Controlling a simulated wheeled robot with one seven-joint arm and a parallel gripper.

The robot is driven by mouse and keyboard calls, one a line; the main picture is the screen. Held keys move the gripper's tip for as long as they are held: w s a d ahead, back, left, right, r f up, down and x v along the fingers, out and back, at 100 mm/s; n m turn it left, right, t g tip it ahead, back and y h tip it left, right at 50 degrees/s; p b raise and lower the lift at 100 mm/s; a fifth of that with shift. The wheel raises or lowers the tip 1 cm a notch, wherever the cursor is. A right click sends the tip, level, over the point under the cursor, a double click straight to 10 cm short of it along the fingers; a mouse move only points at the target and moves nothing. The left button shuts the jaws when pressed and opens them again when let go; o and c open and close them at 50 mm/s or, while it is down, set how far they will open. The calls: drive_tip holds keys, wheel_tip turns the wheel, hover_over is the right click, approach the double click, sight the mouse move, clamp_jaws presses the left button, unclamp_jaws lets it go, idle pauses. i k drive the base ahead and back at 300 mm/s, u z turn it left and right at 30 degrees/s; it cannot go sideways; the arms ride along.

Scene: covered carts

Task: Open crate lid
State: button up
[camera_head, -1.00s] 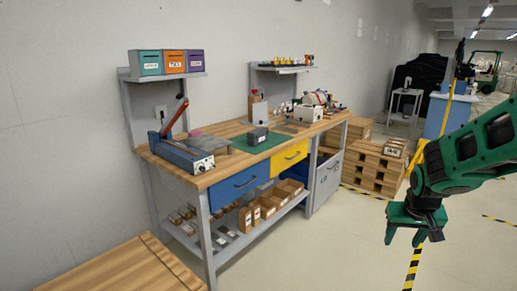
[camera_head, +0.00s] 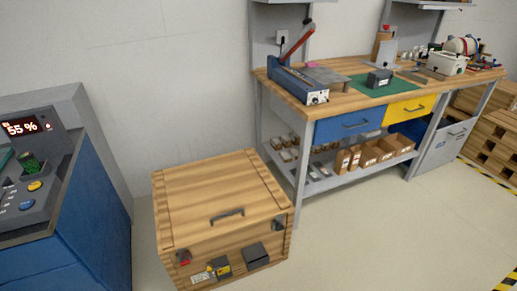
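A wooden crate (camera_head: 274,248) stands on the floor left of the workbench. Its flat wooden lid (camera_head: 205,195) is shut. A dark handle (camera_head: 227,215) sits on the lid near its front edge. The crate's front face bears a dark box-shaped fitting (camera_head: 256,256), a smaller dark piece with a yellow part (camera_head: 220,268) and a small red-marked piece (camera_head: 183,257). My gripper is not in the current view.
A blue machine (camera_head: 90,225) with a control panel reading 55 % stands left of the crate. A workbench (camera_head: 345,97) with drawers and a lower shelf of boxes stands to the right. The floor (camera_head: 390,235) in front of the bench is clear.

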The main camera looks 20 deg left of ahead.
sight(197, 202)
drive_tip(key=u, duration=1.45)
drive_tip(key=k, duration=1.3)
drive_tip(key=u, duration=0.5)
drive_tip(key=i, duration=2.25)
drive_tip(key=z, duration=0.4)
